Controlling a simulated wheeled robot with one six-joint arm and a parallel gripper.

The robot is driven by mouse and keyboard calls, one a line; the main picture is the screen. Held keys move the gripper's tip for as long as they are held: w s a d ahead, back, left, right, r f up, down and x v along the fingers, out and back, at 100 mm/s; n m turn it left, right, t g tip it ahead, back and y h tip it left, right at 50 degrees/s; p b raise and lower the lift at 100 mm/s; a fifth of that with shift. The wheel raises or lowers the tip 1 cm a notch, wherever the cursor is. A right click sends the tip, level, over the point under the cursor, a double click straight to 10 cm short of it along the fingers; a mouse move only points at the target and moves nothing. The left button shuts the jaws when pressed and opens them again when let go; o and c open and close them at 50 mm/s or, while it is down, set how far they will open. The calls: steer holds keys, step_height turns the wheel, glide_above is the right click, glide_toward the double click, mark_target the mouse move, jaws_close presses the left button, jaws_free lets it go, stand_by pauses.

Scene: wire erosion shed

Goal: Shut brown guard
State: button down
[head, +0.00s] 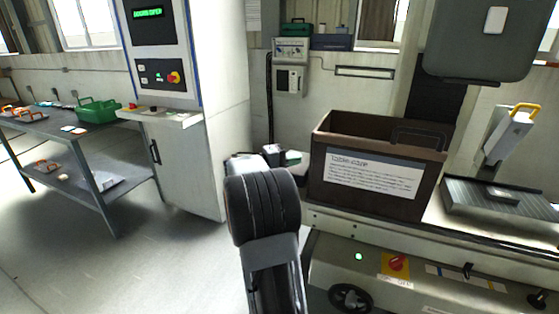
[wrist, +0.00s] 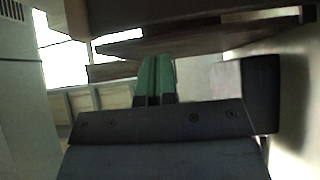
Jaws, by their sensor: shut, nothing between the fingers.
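The brown guard (head: 312,185) is a box-like cover on the machine bed, with an open top and a large printed label on its front. A dark handle (head: 418,138) shows at its upper right. My gripper (head: 296,157) is beside the guard's left side, partly hidden behind my dark arm. In the wrist view my gripper's green fingers (wrist: 155,78) are together with nothing between them. Brown panels (wrist: 190,35) cross above and beyond the fingertips there; I cannot tell if the fingers touch them.
The machine front carries a red knob (head: 397,264) and a black handwheel (head: 350,298). A grey ribbed block (head: 495,205) lies right of the guard. A white control cabinet (head: 190,160) stands left, beyond clear floor. A workbench (head: 60,127) is at far left.

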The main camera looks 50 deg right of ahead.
mark_target(313, 159)
steer(key=shift+s+d, duration=0.2)
steer(key=shift+s, duration=0.55)
steer(key=shift+s+d, duration=0.2)
steer(key=shift+s, duration=0.5)
